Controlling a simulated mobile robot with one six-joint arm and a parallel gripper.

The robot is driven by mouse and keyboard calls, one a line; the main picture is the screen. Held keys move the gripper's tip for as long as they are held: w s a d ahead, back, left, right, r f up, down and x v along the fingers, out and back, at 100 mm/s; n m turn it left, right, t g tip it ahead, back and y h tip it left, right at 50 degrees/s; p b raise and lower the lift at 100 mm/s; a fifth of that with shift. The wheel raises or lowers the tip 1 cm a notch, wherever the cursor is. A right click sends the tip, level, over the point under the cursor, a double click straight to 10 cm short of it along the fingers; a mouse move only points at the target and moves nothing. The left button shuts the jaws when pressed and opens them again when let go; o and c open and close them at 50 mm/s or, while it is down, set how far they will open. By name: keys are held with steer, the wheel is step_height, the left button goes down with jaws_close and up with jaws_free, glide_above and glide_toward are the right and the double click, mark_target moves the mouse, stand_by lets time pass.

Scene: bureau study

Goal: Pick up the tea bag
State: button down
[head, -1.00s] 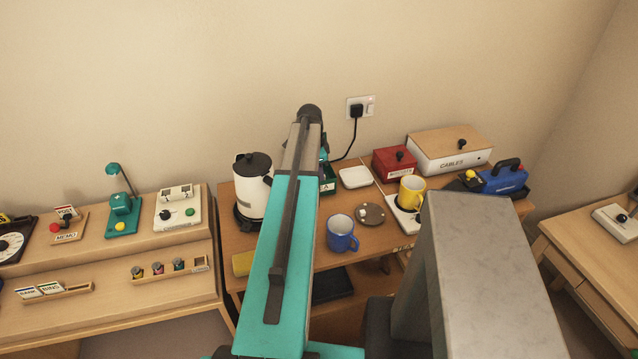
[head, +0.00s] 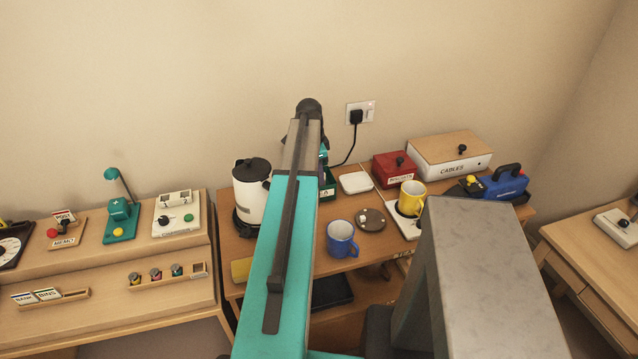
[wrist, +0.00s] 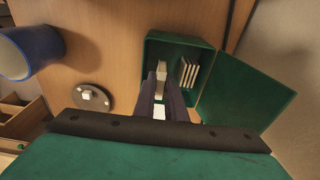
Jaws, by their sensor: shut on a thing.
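In the wrist view, my gripper (wrist: 162,91) reaches into an open green tea box (wrist: 152,48). Its dark fingers are closed on a pale, thin tea bag (wrist: 161,70), which stands on edge at the box's left side. Several other white tea bags (wrist: 189,72) stand in a row in the box, right of the fingers. The box's green lid (wrist: 245,95) is folded open to the right. In the head view the tea box (head: 328,186) is mostly behind my arm, and my gripper is hidden.
A blue mug (head: 341,239) and a round brown dish (head: 370,220) stand right of my arm. A white kettle (head: 250,197) stands close on its left. A yellow mug (head: 411,198), red box (head: 393,170) and cables box (head: 449,156) are further right.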

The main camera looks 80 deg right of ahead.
steer(key=shift+r+b, duration=0.7)
steer(key=shift+r, duration=2.6)
steer(key=shift+r, duration=0.15)
